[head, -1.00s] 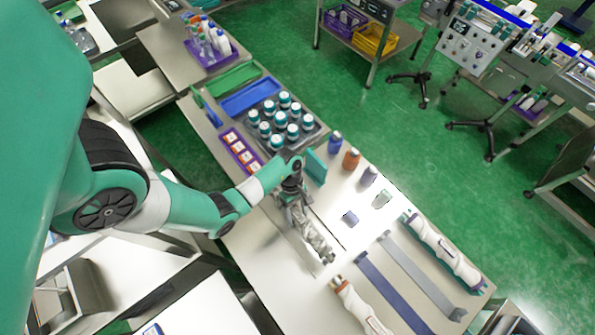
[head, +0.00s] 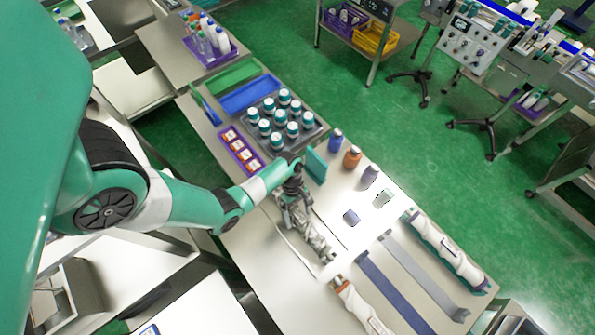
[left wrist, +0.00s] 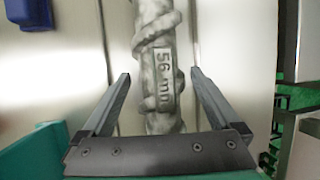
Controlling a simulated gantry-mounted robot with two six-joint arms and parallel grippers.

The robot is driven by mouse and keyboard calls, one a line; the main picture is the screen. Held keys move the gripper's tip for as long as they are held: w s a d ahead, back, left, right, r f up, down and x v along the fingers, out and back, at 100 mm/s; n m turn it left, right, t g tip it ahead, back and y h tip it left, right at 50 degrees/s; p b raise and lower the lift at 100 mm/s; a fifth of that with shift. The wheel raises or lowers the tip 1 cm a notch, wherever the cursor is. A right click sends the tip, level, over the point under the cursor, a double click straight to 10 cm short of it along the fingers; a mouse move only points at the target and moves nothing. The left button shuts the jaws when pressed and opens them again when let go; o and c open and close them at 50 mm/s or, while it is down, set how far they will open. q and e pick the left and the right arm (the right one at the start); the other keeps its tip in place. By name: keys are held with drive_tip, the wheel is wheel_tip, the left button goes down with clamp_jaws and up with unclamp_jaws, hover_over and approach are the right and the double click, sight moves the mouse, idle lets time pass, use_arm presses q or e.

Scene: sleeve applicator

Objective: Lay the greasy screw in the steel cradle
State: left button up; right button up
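A grey screw with a spiral thread (head: 318,244) lies on the steel table, below my left gripper (head: 297,213) in the head view. In the left wrist view the screw (left wrist: 157,40) runs up the middle and carries a "56 mm" label. My left gripper (left wrist: 160,78) has its two fingers apart, one on each side of the screw, with gaps visible at both tips. A long grey metal strip (head: 424,277) lies to the right; I cannot tell surely whether it is the steel cradle. My right gripper is not in view.
A long blue strip (head: 392,291) lies beside the grey one. White cylindrical tools (head: 446,250) and (head: 358,307) flank the strips. Several small bottles line the far edge, such as an orange-brown one (head: 352,157).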

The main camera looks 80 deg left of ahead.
use_arm(q)
drive_tip(key=shift+r, duration=0.1)
drive_tip(key=shift+a+r, duration=0.1)
drive_tip(key=shift+r, duration=0.2)
drive_tip(key=p+v, duration=0.2)
drive_tip(key=v, duration=0.9)
drive_tip(key=shift+r+p, duration=0.15)
drive_tip(key=shift+p, duration=0.15)
drive_tip(key=shift+a, duration=0.15)
